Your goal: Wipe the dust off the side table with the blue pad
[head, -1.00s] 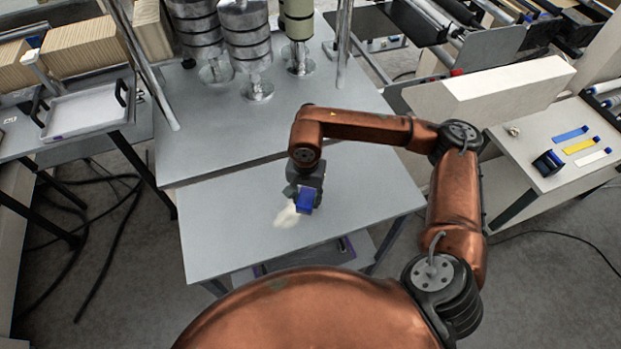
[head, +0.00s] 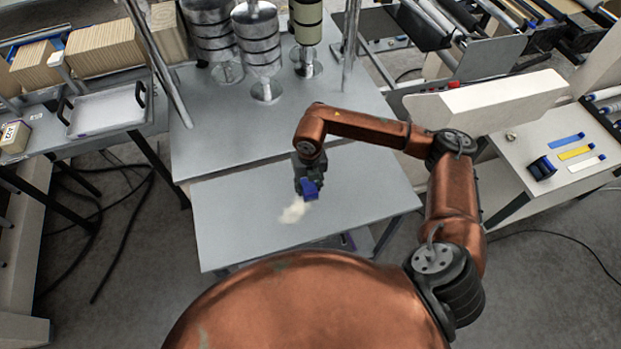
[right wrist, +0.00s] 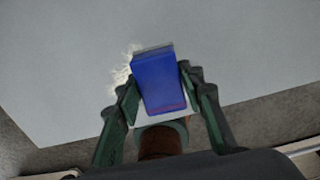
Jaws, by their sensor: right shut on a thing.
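The side table (head: 375,190) is a grey tabletop in front of me. A pale patch of dust (head: 293,211) lies near its middle, left of the pad. My right gripper (head: 307,181) is above the table, shut on the blue pad (head: 311,190). In the right wrist view the blue pad (right wrist: 157,80) sits between the two fingers of the gripper (right wrist: 163,98). Some dust (right wrist: 122,75) shows at the pad's left edge there. I cannot tell whether the pad touches the table. My left gripper is not in view.
A higher grey bench (head: 205,135) with metal cylinders (head: 262,50) on stands lies behind the side table. A white tray (head: 105,110) is at the left. A white table (head: 535,185) with coloured strips and a dark blue box (head: 542,168) is at the right.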

